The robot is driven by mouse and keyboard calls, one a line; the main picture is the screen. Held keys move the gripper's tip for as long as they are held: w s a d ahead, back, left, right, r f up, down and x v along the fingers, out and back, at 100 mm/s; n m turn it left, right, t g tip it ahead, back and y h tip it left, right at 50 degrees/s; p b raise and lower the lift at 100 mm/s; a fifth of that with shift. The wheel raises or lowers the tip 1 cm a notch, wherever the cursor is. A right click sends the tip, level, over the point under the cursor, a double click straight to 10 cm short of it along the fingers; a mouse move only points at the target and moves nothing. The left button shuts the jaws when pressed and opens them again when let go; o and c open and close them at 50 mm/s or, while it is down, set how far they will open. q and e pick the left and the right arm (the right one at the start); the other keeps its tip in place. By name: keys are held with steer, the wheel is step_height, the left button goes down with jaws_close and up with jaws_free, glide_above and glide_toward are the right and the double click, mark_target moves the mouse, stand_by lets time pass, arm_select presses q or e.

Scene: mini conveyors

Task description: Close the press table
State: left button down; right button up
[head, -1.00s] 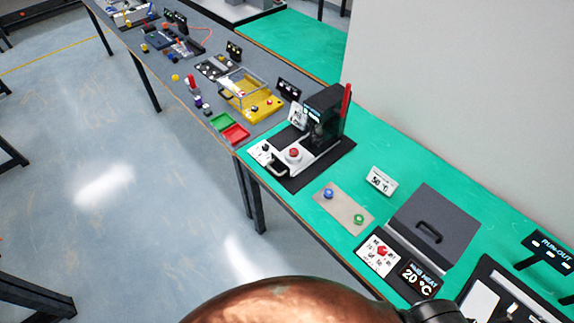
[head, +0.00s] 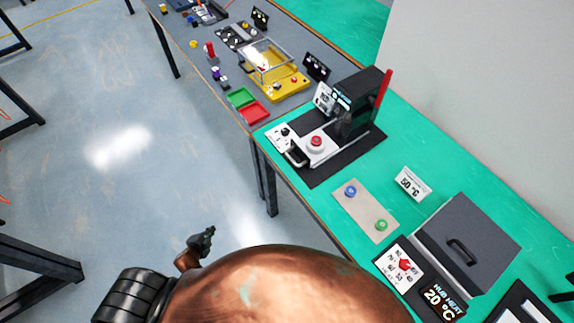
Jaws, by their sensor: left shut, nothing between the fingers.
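The press (head: 357,112) stands on the green tabletop, a black tower with a red bar on its right side. Its white table (head: 322,153) sticks out in front of the tower, on a dark base plate. A red round piece (head: 316,141) sits on the white table. A handle (head: 295,157) is at its front end. My left gripper (head: 208,234) is shut and empty, over the floor left of the bench, apart from the press. My right gripper is out of view.
A beige plate with a blue button (head: 351,190) and a green button (head: 381,224) lies nearer, beside a 50 °C sign (head: 412,184). A dark lidded box (head: 468,240) is at the right. Green and red trays (head: 254,112) lie beyond the press. Floor left of the bench is clear.

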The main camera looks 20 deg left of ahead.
arm_select(q)
steer(key=w+d+r+m+t+h+b, duration=0.25)
steer(key=w+r+m, duration=0.5)
steer(key=r, duration=0.45)
steer(key=w+d+r+m+t+h+b, duration=0.25)
steer(key=w+r+m, duration=0.5)
steer(key=r, duration=0.55)
steer(key=d+r+m+h+b, duration=0.2)
steer(key=d+r+m+h, duration=0.1)
steer(key=d+r+m, duration=0.55)
steer(key=m+g+h+b, duration=0.1)
steer(key=m+g+h, duration=0.15)
steer(key=m, duration=0.55)
glide_toward(291, 160)
steer(key=shift+t, duration=0.35)
steer(key=x, duration=0.6)
steer(key=shift+w+d+f, duration=0.2)
steer(key=shift+d+f, duration=0.05)
steer(key=shift+f, duration=0.2)
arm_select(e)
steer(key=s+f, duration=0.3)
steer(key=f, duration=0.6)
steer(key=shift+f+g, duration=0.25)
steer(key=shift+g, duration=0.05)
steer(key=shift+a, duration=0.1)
